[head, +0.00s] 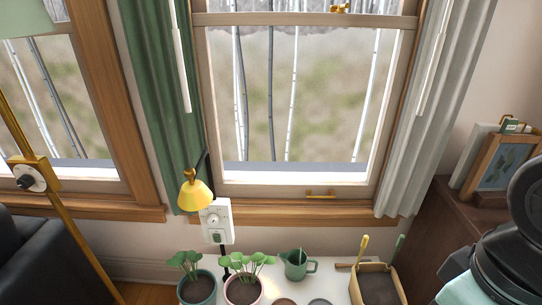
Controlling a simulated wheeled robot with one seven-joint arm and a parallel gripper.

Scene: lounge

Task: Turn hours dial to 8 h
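A white box (216,220) is at the window sill, just below a yellow lamp shade (195,195). It has a small round dial (213,219) on its upper part and a green part (216,238) below. The dial's markings and pointer are too small to read, so I cannot tell its setting or whether it is the hours dial. Another dark knob on a white round face (30,179) is on the brass floor lamp pole at the left.
A white table (330,290) below the window holds two potted plants (197,287) (243,287), a green watering can (296,265) and a wooden tray of soil (378,286). A brown cabinet (432,235) with a picture frame (497,165) stands right. A dark sofa (45,262) is left.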

